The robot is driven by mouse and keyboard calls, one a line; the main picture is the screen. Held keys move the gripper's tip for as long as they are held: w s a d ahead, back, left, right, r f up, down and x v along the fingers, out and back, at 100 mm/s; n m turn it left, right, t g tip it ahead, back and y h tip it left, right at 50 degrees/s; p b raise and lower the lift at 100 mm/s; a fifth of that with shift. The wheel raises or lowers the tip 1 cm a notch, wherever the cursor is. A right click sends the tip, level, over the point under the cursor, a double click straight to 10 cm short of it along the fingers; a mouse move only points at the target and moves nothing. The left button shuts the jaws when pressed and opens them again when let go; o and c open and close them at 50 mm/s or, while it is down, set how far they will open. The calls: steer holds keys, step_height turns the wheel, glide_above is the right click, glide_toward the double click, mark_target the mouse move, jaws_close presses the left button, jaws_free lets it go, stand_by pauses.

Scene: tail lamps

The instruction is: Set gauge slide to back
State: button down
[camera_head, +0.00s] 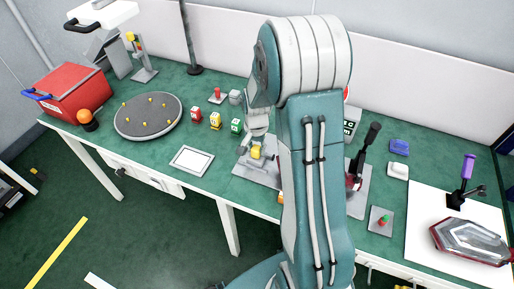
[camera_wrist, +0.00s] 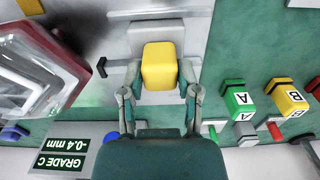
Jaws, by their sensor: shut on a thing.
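The gauge slide appears to be the yellow block (camera_head: 257,152) on a grey base plate (camera_head: 247,173) at the middle of the green bench. In the wrist view the yellow block (camera_wrist: 159,66) sits between the fingers of my gripper (camera_wrist: 158,88), over a light grey fixture (camera_wrist: 190,32). My gripper is shut on the block, with one finger at each side. In the head view my gripper (camera_head: 257,138) comes down on the block from above, and my arm hides much of the bench to its right. The block's underside and its track are hidden.
A clear and red lamp (camera_wrist: 45,70) is close on the left in the wrist view, above a display (camera_wrist: 68,158) reading GRADE C -0.4 mm. Lettered blocks, including a green one (camera_wrist: 238,98), stand on the right. A white-framed pad (camera_head: 192,160) lies left of the base plate.

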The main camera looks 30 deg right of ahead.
steer(key=shift+w+a+f, duration=0.2)
steer(key=shift+w+a, duration=0.75)
steer(key=shift+w, duration=0.1)
steer(key=shift+d, duration=0.1)
steer(key=c, duration=0.6)
jaws_free()
steer(key=shift+o, duration=1.4)
steer(key=shift+w+a, duration=0.1)
steer(key=shift+a, duration=0.1)
steer(key=shift+r, duration=0.1)
step_height(320, 180, up, 12)
steer(key=shift+w, duration=0.1)
